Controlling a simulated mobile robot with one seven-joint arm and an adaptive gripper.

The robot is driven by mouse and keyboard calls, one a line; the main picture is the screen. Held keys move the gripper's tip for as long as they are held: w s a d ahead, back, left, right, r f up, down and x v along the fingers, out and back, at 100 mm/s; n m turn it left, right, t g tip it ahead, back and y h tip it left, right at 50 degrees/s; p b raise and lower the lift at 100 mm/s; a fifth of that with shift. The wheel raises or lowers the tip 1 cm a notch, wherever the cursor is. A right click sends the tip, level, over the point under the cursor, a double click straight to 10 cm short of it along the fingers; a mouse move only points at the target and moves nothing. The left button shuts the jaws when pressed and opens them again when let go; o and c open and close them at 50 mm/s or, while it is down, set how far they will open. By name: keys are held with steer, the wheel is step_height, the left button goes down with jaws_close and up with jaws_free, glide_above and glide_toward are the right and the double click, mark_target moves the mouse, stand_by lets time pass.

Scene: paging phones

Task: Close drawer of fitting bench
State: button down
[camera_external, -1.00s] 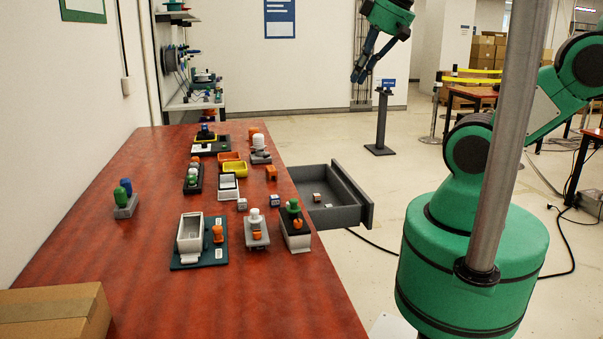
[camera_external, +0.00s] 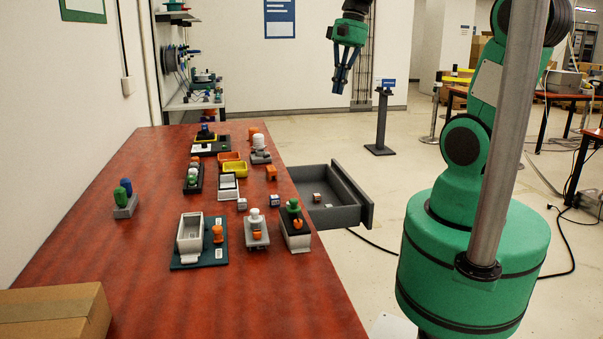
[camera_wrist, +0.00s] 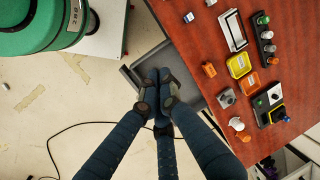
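The fitting bench (camera_external: 150,240) has a red-brown top and runs along the left wall.
Coloured fittings and trays stand on the bench, including a green-topped part (camera_external: 294,215) near the drawer side. A cardboard box (camera_external: 55,312) lies at the near left. A sign post (camera_external: 380,125) stands beyond the drawer. A cable crosses the otherwise clear floor beside it.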

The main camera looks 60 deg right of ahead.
steer(key=w+d+f+m+t+y+p, duration=0.1)
steer(key=w+d+f+m+y, duration=0.3)
steer(key=d+f, duration=0.65)
steer(key=d+f+m+y+p, duration=0.1)
steer(key=d+f+m+y, duration=0.2)
steer(key=d+f+m, duration=0.7)
steer(key=s+d+f+m+t, duration=0.3)
steer(key=s+d+f, duration=0.3)
steer(key=d+f, duration=0.3)
steer(key=s+d+f+m+t+y, duration=0.1)
steer(key=s+d+f+m+t, duration=0.2)
steer(key=s+d+f+t, duration=0.3)
steer(key=s+d+f+p, duration=0.1)
steer(key=d+f, duration=0.3)
steer(key=f, duration=0.2)
steer(key=shift+s+d+y, duration=0.25)
steer(key=shift+y, duration=0.05)
steer(key=shift+w+a, duration=0.1)
steer(key=b+x, duration=0.1)
steer(key=x, duration=1.3)
